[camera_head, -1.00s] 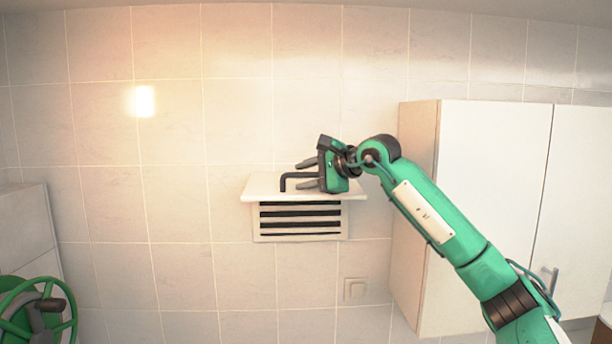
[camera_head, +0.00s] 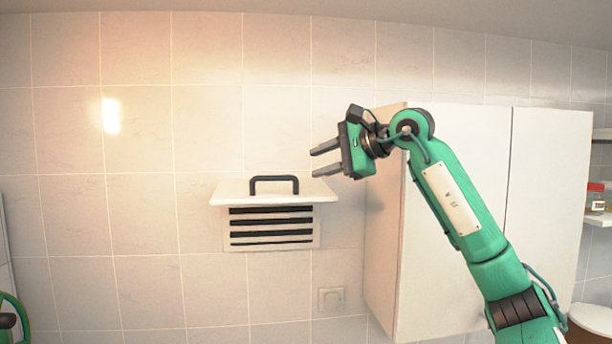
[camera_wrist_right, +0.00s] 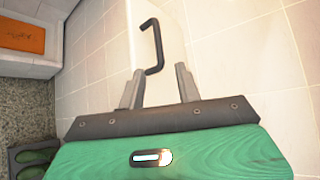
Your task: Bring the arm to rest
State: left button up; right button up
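My right gripper (camera_head: 326,160) is in the air to the right of the black handle (camera_head: 274,180). Its two fingers are apart with nothing between them. In the right wrist view the open gripper (camera_wrist_right: 158,88) points toward the black handle (camera_wrist_right: 153,42), which lies beyond the fingertips and apart from them. The handle stands on a white lid-like shelf (camera_head: 230,192) above a slatted vent on the tiled wall. My left gripper does not show.
A white cabinet (camera_head: 465,180) stands right behind my right arm. A wall switch (camera_head: 331,299) is below the vent. A shelf with a red-capped jar (camera_head: 596,196) is at the far right. The wrist view shows an orange panel (camera_wrist_right: 22,36) at the upper left. The wall left of the vent is clear.

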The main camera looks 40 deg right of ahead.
jog(key=shift+s+d+r, duration=0.1)
jog(key=shift+s+d, duration=0.05)
jog(key=shift+s, duration=0.1)
dwell(0.4)
